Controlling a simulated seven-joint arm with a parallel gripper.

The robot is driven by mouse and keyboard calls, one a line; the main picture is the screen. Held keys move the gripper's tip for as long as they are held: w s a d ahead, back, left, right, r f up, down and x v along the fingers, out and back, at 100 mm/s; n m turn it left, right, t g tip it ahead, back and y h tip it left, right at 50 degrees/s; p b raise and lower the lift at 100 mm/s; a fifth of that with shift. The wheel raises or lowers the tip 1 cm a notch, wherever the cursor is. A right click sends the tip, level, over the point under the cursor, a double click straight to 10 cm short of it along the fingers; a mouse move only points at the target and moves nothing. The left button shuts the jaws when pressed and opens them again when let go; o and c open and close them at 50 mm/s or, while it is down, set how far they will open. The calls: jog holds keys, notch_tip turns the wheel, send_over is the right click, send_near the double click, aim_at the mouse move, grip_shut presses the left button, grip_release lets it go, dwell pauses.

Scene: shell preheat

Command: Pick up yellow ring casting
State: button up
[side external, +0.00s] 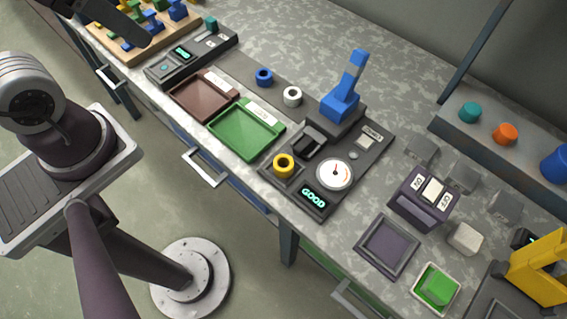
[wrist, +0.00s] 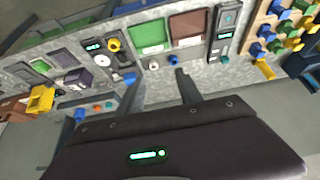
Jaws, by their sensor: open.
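The yellow ring casting (side external: 283,165) sits upright on a small square pad at the near left of a dark gauge panel with a round dial and a lit "GOOD" display. In the wrist view the ring (wrist: 114,44) shows beyond and left of the fingers. My gripper (wrist: 156,75) is open and empty, its two fingers spread apart, well above the bench. A dark part of my arm's end shows at the top left of the side view, far from the ring. A blue ring (side external: 264,77) and a white ring (side external: 292,96) stand behind it on the bench.
A blue lever press (side external: 343,103) stands behind the dial. Green (side external: 272,149) and brown (side external: 178,97) trays lie left of the panel. A purple-grey box (side external: 425,198) stands right. A peg board (side external: 118,48) with coloured parts is at the upper left.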

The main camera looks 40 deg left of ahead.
jog(key=w+d+f+n+g, duration=0.2)
jog(key=w+d+n, duration=0.15)
jog(key=w, duration=0.25)
jog(key=n+g, duration=0.4)
jog(key=n, duration=0.6)
send_over(284, 161)
jog(key=d, duration=0.1)
notch_tip(284, 161, down, 21)
jog(key=f, duration=0.4)
jog(key=s+f, duration=0.1)
jog(key=f, duration=0.1)
jog(key=shift+a+f, duration=0.1)
jog(key=shift+f, duration=0.65)
grip_shut()
